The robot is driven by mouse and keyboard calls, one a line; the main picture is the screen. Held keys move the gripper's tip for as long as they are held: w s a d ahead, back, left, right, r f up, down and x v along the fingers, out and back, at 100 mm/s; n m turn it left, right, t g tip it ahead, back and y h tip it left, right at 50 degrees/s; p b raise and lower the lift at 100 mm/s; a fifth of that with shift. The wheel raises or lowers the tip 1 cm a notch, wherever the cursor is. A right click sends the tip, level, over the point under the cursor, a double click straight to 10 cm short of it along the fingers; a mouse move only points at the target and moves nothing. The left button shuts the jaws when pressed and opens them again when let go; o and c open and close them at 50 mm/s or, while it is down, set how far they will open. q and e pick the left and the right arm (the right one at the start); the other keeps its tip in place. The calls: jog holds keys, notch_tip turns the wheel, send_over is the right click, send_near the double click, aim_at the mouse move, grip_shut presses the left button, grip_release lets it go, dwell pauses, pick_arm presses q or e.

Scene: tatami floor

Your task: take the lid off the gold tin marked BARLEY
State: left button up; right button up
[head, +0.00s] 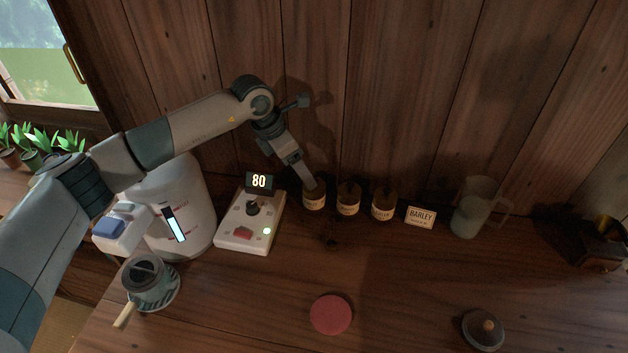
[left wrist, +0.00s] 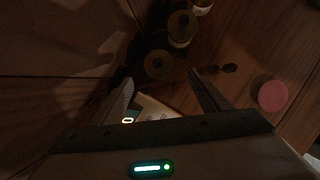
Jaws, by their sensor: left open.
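Three small gold-brown tins with pale labels stand in a row by the back wall: a left tin (head: 314,199), a middle tin (head: 348,199) and a right tin (head: 384,206). Their label writing is too small to read. A card (head: 420,217) reading BARLEY stands right of the right tin. My left gripper (head: 310,184) points down at the left tin's top. In the left wrist view its fingers (left wrist: 161,78) are open, with the round top of the nearest tin (left wrist: 158,65) just beyond and between the tips. I cannot tell whether they touch it. My right gripper is not in view.
A white device (head: 240,238) showing 80 sits left of the tins, beside a large white canister (head: 190,205). A glass jug (head: 478,210) stands right. A red disc (head: 330,314) and a knobbed lid (head: 484,329) lie in front, with clear counter between them.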

aim_at(321, 184)
pick_arm(q)
jog(key=shift+w+d+f, duration=0.1)
jog(key=shift+d+f, duration=0.1)
jog(key=shift+f, duration=0.4)
jog(key=p+x, duration=0.3)
jog(key=x, duration=0.1)
jog(key=shift+w+d, duration=0.25)
jog(key=shift+d, duration=0.05)
jog(key=shift+w+d+f, duration=0.1)
jog(key=shift+f, duration=0.35)
jog(key=c, duration=1.1)
